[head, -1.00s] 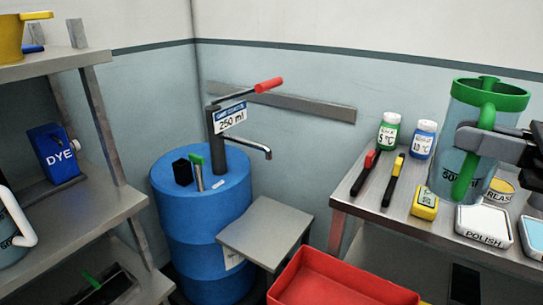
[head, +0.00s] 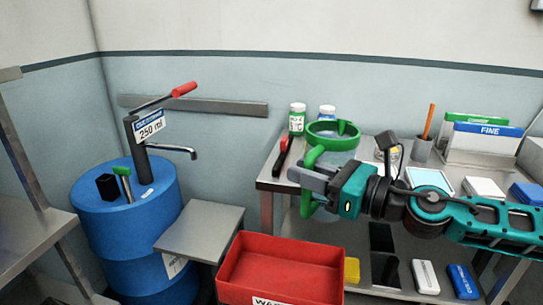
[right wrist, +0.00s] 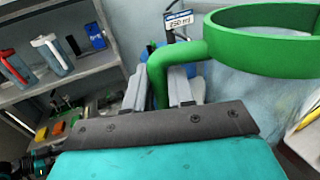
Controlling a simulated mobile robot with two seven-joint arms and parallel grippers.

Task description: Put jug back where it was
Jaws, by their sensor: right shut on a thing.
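The jug (head: 334,146) is clear with a green rim and green handle. My right gripper (head: 309,181) is shut on the handle (head: 312,158), and the jug looks upright in front of the left part of the metal table (head: 268,184). Whether its base clears the tabletop is hidden by my gripper. In the right wrist view the green handle (right wrist: 160,78) sits between the fingers (right wrist: 163,92), with the rim (right wrist: 262,16) to the right. My left gripper is not in view.
A blue drum (head: 130,225) with a pump (head: 141,150) stands left, beside a grey stand (head: 200,232). A red bin (head: 282,268) is below. In the right wrist view, a shelf (right wrist: 95,72) holds a red-handled jug (right wrist: 14,62), a white-handled jug (right wrist: 52,55) and a blue box (right wrist: 96,36).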

